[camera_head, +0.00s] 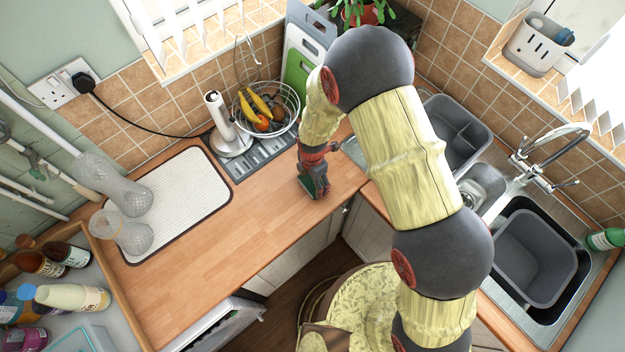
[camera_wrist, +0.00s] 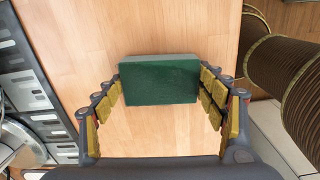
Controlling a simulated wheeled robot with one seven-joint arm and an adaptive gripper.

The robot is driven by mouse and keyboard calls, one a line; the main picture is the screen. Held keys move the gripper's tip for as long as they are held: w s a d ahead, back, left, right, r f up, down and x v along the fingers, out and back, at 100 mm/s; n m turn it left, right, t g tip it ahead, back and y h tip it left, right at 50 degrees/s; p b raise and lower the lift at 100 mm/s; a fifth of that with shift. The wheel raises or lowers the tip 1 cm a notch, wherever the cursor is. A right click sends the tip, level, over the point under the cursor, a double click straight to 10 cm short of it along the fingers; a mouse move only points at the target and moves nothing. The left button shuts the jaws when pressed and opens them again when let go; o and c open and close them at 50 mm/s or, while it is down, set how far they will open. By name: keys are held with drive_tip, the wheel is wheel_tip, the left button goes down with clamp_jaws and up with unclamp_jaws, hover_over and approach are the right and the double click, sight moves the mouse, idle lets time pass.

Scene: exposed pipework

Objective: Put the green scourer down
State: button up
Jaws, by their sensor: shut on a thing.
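The green scourer (camera_wrist: 160,80) is a dark green block in the middle of the wrist view, between the two fingers of my gripper (camera_wrist: 161,92). My gripper is shut on it from both sides. In the head view my gripper (camera_head: 316,188) points down at the wooden worktop (camera_head: 215,240), near its front edge and the corner. The scourer is mostly hidden there by the fingers. I cannot tell whether its underside touches the wood.
A grey slatted tray (camera_head: 262,150) with a fruit basket (camera_head: 268,108) and a paper-towel stand (camera_head: 230,140) lies behind my gripper. A white drying mat (camera_head: 180,200) with glass vessels is at left. The sink (camera_head: 535,255) is at right. Bare worktop lies left of my gripper.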

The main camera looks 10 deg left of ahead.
drive_tip(key=shift+f, duration=0.2)
drive_tip(key=o, duration=0.9)
